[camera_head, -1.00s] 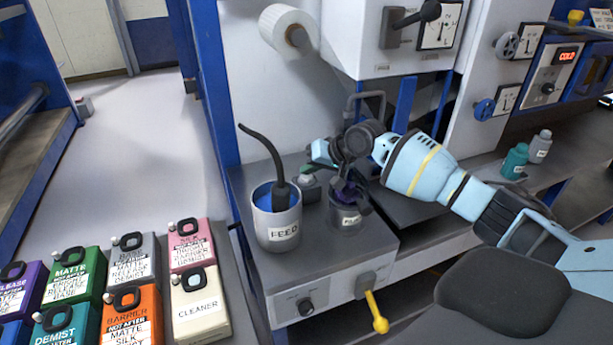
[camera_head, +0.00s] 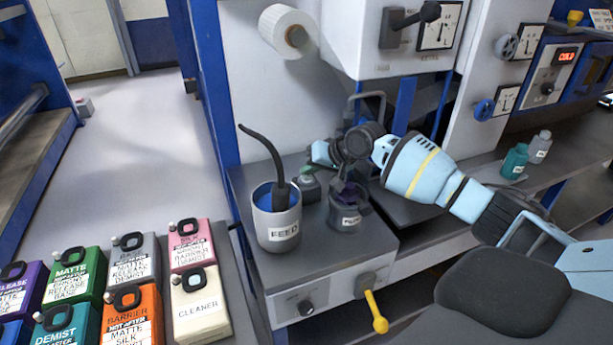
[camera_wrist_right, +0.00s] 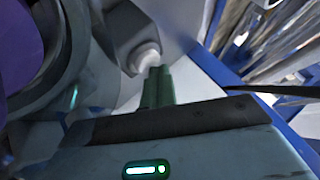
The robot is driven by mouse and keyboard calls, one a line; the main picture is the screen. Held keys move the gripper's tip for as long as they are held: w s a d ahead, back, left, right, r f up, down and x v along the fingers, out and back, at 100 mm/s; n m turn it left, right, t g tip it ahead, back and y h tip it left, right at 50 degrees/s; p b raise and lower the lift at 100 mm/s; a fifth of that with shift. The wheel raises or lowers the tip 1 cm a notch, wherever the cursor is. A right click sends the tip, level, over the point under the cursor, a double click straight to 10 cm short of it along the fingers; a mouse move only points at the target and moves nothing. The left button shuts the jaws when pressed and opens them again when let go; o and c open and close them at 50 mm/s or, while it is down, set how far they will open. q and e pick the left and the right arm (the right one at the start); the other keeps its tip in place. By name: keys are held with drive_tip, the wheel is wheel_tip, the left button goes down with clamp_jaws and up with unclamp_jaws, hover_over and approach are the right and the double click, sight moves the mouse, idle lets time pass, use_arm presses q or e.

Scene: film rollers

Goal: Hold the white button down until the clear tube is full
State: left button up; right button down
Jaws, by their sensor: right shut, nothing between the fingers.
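I cannot tell whether the tips press the button. I cannot make out the clear tube in either view. My left gripper is out of view.
A FEED cup (camera_head: 278,233) with blue liquid and a dark hose (camera_head: 262,146) stands left of the housing. A smaller grey labelled cup (camera_head: 345,218) is close under my right wrist. A yellow-handled lever (camera_head: 376,312) is on the unit's front. Several labelled cans (camera_head: 201,305) stand lower left.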

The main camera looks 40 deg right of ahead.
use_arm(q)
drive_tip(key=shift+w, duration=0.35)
use_arm(e)
drive_tip(key=shift+s+a+f+g, duration=0.15)
drive_tip(key=shift+f, duration=0.3)
drive_tip(key=shift+s+a+f+g, duration=0.1)
drive_tip(key=shift+f+g, duration=0.05)
drive_tip(key=shift+f, duration=0.3)
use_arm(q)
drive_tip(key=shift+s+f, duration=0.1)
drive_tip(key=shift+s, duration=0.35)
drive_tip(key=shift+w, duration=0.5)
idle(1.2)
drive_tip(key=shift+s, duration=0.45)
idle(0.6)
use_arm(e)
drive_tip(key=shift+w+r+p, duration=0.1)
drive_tip(key=shift+r+p, duration=0.55)
drive_tip(key=shift+r, duration=0.2)
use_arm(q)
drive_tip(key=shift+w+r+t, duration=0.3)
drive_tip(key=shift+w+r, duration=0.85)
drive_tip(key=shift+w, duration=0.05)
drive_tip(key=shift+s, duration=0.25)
use_arm(e)
drive_tip(key=shift+r, duration=0.15)
